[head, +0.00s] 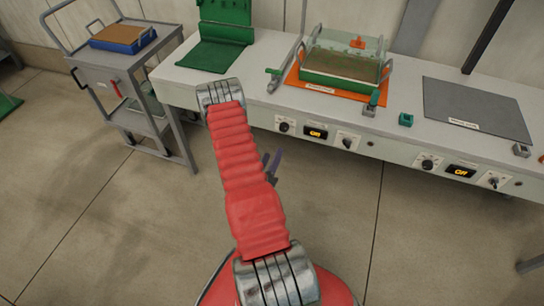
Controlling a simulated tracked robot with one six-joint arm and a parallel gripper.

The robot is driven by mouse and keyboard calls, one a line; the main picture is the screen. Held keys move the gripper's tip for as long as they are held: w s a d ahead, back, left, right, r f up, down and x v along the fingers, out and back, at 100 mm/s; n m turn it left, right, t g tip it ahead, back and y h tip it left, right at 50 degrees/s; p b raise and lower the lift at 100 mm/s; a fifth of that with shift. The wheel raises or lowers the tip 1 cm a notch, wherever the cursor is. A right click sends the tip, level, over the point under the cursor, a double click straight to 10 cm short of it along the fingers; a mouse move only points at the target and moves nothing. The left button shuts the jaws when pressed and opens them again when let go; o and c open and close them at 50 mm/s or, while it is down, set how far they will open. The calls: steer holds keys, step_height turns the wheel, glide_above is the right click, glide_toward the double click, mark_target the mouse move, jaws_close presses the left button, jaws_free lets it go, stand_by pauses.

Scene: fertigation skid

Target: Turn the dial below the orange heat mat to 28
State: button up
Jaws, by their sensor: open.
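The orange heat mat (296,78) lies on the white bench, under a green tray with a clear lid. The dials' scale marks are too small to read. My gripper (271,164) shows only as dark fingers beside my red arm, in front of and below the bench front, apart from both dials. My arm hides the rest of it.
The green tray (348,72) stands on the orange mat. A grey cart (129,75) carries a blue tray at left. The floor before the bench is clear.

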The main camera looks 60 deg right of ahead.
mark_target(283, 130)
steer(key=n, duration=1.6)
steer(key=w+n+g, duration=0.1)
steer(key=n, duration=0.7)
steer(key=shift+a+r, duration=0.15)
steer(key=shift+a, duration=0.05)
steer(key=d, duration=0.4)
steer(key=w+d, duration=0.1)
steer(key=d, duration=0.8)
steer(key=shift+w+d, duration=0.3)
steer(key=shift+d, duration=0.05)
steer(key=shift+c, duration=0.3)
steer(key=c, duration=1)
steer(key=shift+n, duration=0.3)
